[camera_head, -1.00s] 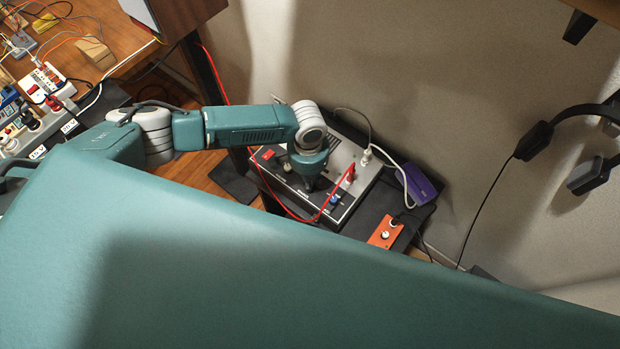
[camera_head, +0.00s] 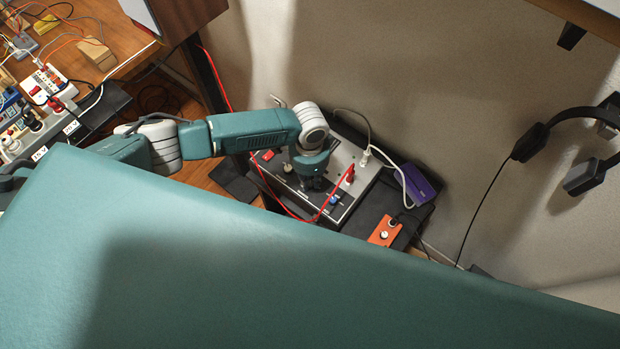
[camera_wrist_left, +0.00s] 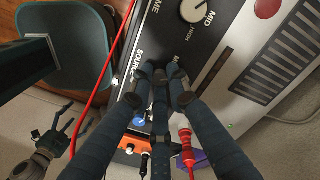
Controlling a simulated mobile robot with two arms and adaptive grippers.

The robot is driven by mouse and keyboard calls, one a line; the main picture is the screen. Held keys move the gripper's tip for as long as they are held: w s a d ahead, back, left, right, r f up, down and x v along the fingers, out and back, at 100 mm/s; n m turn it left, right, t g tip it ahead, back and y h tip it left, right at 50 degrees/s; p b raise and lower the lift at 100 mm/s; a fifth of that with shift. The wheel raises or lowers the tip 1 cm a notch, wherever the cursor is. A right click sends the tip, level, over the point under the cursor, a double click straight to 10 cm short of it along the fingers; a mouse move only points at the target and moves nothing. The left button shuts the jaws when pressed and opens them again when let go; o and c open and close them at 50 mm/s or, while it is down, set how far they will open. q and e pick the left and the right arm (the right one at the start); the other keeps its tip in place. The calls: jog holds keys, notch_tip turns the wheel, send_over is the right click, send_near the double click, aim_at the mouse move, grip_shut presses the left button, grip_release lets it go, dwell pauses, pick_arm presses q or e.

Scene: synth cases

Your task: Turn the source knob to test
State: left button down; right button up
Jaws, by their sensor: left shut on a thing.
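The control box (camera_head: 345,152) has a dark panel and stands low against the wall. My left gripper (camera_head: 312,184) points down onto its panel. In the left wrist view its fingers (camera_wrist_left: 160,84) are drawn together beside the word SOURCE, shut on the source knob. The fingertips hide the knob, so its pointer and the test mark cannot be read. A pale knob (camera_wrist_left: 197,11) marked MID and HIGH sits above the fingertips. At the lower left, what looks like my right gripper (camera_wrist_left: 62,135) hangs apart from the box with fingers spread.
A red cable (camera_head: 288,211) loops past the box to a red plug (camera_head: 349,176). A white plug (camera_head: 366,157) stands behind it. A purple case (camera_head: 417,185) and an orange box (camera_head: 385,231) lie to the right. A cluttered bench (camera_head: 128,38) is at upper left.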

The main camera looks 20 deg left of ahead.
pick_arm(q)
jog(key=m, duration=0.4)
jog(key=shift+m, duration=0.3)
jog(key=m, duration=0.4)
jog(key=shift+w+m, duration=0.1)
jog(key=shift+m, duration=0.2)
jog(key=m, duration=0.4)
jog(key=shift+r+m+y+b, duration=0.1)
jog(key=shift+m+y+b, duration=0.25)
jog(key=shift+m, duration=1.75)
jog(key=c, duration=1.7)
grip_release()
jog(key=shift+o, duration=0.2)
